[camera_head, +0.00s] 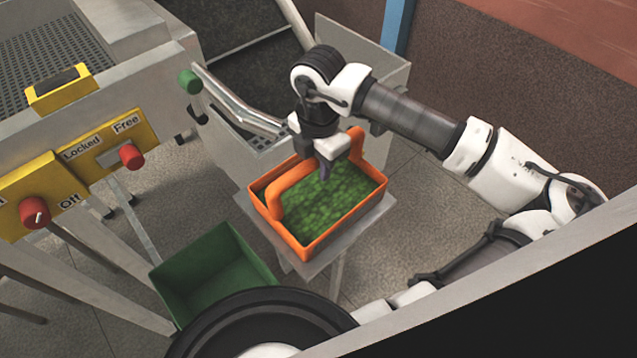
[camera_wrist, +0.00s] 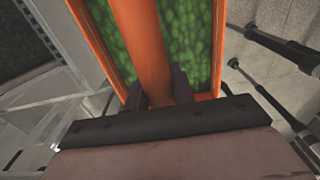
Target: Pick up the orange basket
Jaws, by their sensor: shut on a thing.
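The orange basket (camera_head: 304,250) is filled with a green, leafy-looking content (camera_head: 325,198) and has an arched orange handle (camera_head: 290,180). It stands on, or just above, a small grey stand (camera_head: 372,222); I cannot tell whether they touch. My gripper (camera_head: 325,172) points down over the basket and is shut on the handle. In the wrist view, the handle (camera_wrist: 140,45) runs between the two dark fingers (camera_wrist: 165,90), with the green content on both sides. The fingers hide part of the handle.
A green bin (camera_head: 215,268) stands below left of the basket. A metal machine with yellow panels (camera_head: 85,155), red knobs and a green-knobbed lever (camera_head: 190,82) is at left. A grey metal trough (camera_head: 250,160) is close behind the basket. Floor shows to the right.

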